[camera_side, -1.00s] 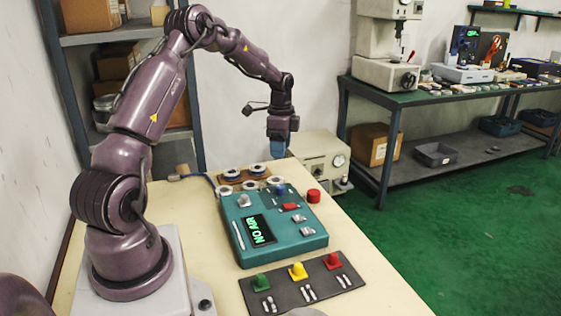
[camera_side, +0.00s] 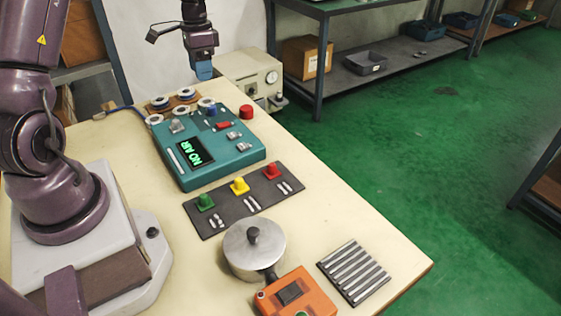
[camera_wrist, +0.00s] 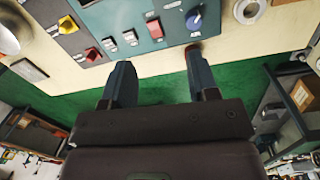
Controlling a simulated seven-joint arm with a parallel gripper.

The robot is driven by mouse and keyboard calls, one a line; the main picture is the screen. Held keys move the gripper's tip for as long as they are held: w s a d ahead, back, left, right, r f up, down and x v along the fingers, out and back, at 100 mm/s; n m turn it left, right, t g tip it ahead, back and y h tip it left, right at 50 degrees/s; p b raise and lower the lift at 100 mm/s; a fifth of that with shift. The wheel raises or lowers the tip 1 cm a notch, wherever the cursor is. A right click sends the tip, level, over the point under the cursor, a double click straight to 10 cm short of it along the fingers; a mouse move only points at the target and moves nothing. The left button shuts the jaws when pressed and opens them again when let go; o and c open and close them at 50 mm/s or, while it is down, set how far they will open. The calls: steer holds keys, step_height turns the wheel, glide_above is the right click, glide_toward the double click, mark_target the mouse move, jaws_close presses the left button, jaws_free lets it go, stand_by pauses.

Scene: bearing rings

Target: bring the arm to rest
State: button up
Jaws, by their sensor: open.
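My gripper (camera_side: 203,72) hangs fingers-down at the end of my arm, in the air above the back of the teal control box (camera_side: 182,175). In the wrist view its two dark fingers (camera_wrist: 160,72) stand apart with nothing between them. The fingers are open and empty. Several pale bearing rings (camera_side: 160,102) lie around a brown board at the box's back edge, below and left of my gripper in the side view. One ring (camera_wrist: 250,10) shows at the top of the wrist view. The box's display reads "NO AIR".
A dark mat with green, yellow and red knobs (camera_side: 240,186) lies in front of the box. A lidded metal pot (camera_side: 268,246), an orange device (camera_side: 313,292) and a slotted plate (camera_side: 353,272) are nearer. A red button (camera_side: 246,111) and beige machine (camera_side: 250,72) stand at the right.

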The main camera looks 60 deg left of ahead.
steer(key=s+d+r+t, duration=0.2)
steer(key=s+d+r, duration=0.2)
steer(key=d, duration=0.4)
steer(key=s+d+r+n+t, duration=0.1)
steer(key=s+d+r+t, duration=0.1)
steer(key=s+d+r, duration=0.3)
steer(key=s+d+r+t, duration=0.2)
steer(key=s+d+r, duration=0.3)
steer(key=d, duration=0.8)
step_height(320, 180, up, 3)
steer(key=shift+s+d+f+n+y, duration=0.2)
steer(key=shift+d+n+y, duration=0.05)
steer(key=shift+n+y, duration=0.05)
